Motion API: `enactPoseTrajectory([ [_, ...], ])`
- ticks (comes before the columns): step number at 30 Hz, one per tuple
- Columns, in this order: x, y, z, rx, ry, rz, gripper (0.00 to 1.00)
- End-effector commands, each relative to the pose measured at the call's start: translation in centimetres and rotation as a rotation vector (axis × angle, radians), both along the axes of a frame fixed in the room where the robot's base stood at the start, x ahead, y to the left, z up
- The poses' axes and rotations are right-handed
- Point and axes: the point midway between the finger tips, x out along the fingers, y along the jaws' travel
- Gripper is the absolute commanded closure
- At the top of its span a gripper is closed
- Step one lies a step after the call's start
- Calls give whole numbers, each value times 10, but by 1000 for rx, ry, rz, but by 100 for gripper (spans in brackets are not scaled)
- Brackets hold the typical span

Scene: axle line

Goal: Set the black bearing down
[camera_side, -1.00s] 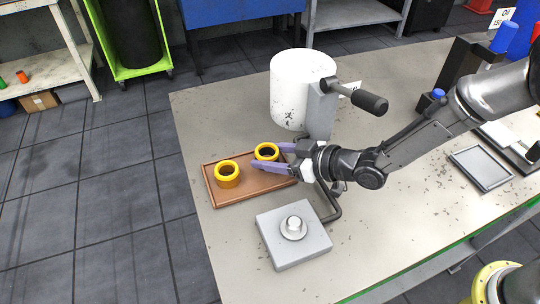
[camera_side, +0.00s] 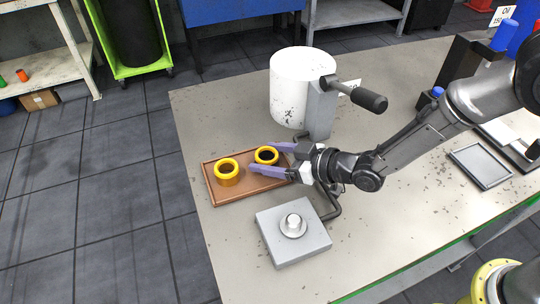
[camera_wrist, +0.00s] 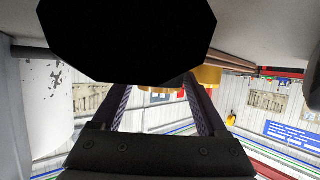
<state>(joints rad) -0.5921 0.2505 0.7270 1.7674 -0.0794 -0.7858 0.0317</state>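No bearing that is plainly black shows in the side view. Two yellow rings stand there on a brown tray (camera_side: 218,198): a left ring (camera_side: 227,177) and a far ring (camera_side: 266,156). My gripper (camera_side: 260,157) is low over the tray's right part, its two purple fingers apart. The far ring is by the fingertips, near the gap between them; I cannot tell if they touch it. In the wrist view the fingers (camera_wrist: 158,95) are also apart. A big black shape (camera_wrist: 125,35) hides the tips; I cannot tell what it is. Yellow parts (camera_wrist: 207,76) show behind.
A grey block (camera_side: 292,250) with a round post sits in front of the tray. A white cylinder (camera_side: 300,85) on a stand with a black handle (camera_side: 368,101) rises behind my gripper. A flat grey frame (camera_side: 482,168) lies at right. The front right table is clear.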

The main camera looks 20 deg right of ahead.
Motion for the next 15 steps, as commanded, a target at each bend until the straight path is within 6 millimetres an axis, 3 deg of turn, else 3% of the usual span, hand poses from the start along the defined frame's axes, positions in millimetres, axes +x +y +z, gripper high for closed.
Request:
enactPoseTrajectory([
  [1,-2,-1,-8,-7,10,0,13],
  [9,-2,-1,-9,-9,13,1,12],
  [15,-2,-1,5,-8,11,1,12],
])
